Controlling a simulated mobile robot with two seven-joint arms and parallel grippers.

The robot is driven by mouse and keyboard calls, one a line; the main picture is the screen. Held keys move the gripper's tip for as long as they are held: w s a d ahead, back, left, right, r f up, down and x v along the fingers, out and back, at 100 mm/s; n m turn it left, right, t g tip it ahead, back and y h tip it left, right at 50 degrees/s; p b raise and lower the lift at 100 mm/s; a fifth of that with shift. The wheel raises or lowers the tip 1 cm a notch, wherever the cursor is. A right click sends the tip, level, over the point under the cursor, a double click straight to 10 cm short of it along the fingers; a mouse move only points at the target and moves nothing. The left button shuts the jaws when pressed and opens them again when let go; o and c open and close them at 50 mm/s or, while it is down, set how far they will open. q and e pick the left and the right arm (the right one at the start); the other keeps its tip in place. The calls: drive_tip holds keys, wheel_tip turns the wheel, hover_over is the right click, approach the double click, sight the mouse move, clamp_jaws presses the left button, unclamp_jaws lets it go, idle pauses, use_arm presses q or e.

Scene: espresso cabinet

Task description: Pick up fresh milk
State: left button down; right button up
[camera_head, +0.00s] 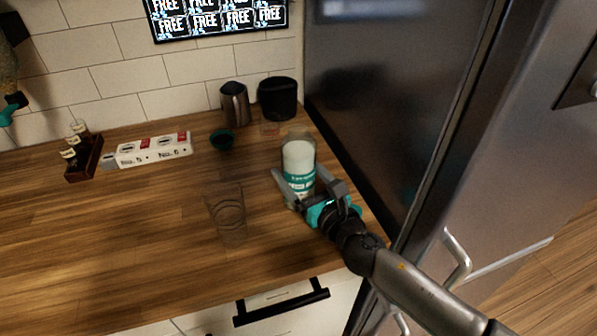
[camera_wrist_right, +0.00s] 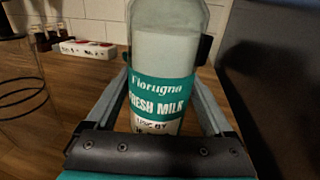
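The fresh milk (camera_head: 298,160) is a clear bottle of white milk with a teal label, upright on the wooden counter near the fridge. In the right wrist view the bottle (camera_wrist_right: 163,65) fills the middle, its "FRESH MILK" label facing me. My right gripper (camera_head: 308,180) has one finger on each side of it. In the wrist view the fingers (camera_wrist_right: 165,85) reach along both sides, with dark pads close to the glass. I cannot tell whether they press on it. My left gripper's fingers are not in view.
An empty clear glass (camera_head: 229,215) stands left of the bottle. Behind are a dark green cup (camera_head: 221,140), a metal pitcher (camera_head: 235,103) and a black container (camera_head: 278,99). A power strip (camera_head: 154,149) and a small bottle rack (camera_head: 83,158) lie left. The fridge (camera_head: 385,100) bounds the right.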

sight(298, 159)
clamp_jaws()
idle(0.5)
drive_tip(key=shift+r, duration=0.3)
drive_tip(key=shift+r+p, duration=1.15)
drive_tip(key=shift+r, duration=0.25)
wheel_tip(298, 159, up, 12)
drive_tip(key=p, duration=0.6)
drive_tip(key=shift+r+p, duration=0.1)
drive_tip(key=shift+p, duration=0.2)
drive_tip(key=shift+r+p, duration=0.85)
drive_tip(key=shift+r, duration=1.35)
drive_tip(key=shift+r, duration=0.1)
